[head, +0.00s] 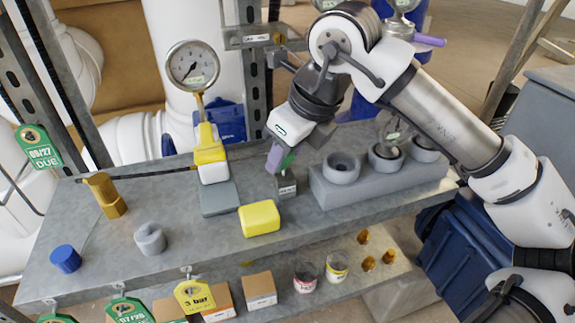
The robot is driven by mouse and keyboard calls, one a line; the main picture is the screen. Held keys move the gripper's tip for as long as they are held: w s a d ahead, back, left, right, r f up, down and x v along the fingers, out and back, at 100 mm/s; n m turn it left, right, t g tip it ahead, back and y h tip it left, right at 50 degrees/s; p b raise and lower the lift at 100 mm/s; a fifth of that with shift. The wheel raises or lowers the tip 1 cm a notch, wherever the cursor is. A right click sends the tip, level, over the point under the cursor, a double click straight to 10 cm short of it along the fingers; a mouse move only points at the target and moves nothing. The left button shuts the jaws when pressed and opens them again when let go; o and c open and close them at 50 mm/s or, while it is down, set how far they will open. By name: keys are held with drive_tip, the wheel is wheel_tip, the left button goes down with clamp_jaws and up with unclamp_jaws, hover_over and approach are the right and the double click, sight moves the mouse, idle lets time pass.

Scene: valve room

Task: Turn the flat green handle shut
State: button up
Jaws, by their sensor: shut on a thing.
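The flat green handle (288,160) shows as a small green patch above a small grey labelled block (286,186) on the bench. My gripper (281,158) reaches down from the upper right and is shut on the green handle. A purple finger pad covers the handle's left side. Most of the handle is hidden by the gripper, so its exact angle cannot be told.
A pressure gauge (193,68) stands on a yellow and white fitting left of my gripper. A yellow block (259,218) lies in front. A grey block (355,190) with round sockets is to the right. Blue cap (65,258), grey ring (150,239) and brass fitting (107,196) sit left.

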drive_tip(key=m+b, duration=0.1)
drive_tip(key=m+h+b, duration=0.1)
drive_tip(key=m+b, duration=0.1)
drive_tip(key=shift+f+m+t, duration=0.2)
drive_tip(key=shift+m+t, duration=0.1)
drive_tip(key=shift+t, duration=0.1)
drive_tip(key=shift+s+a+r+m+t+h+b, duration=0.15)
drive_tip(key=shift+m+h+b, duration=0.25)
drive_tip(key=shift+m, duration=0.35)
drive_tip(key=shift+w+m+t+h+b, duration=0.1)
drive_tip(key=shift+m+t+h+b, duration=0.1)
drive_tip(key=shift+m+b, duration=0.45)
drive_tip(key=shift+m, duration=0.3)
drive_tip(key=o, duration=1)
drive_tip(key=shift+r, duration=0.1)
drive_tip(key=p+v, duration=0.9)
drive_tip(key=v, duration=0.4)
drive_tip(key=shift+s+r, duration=0.2)
drive_tip(key=shift+r, duration=0.15)
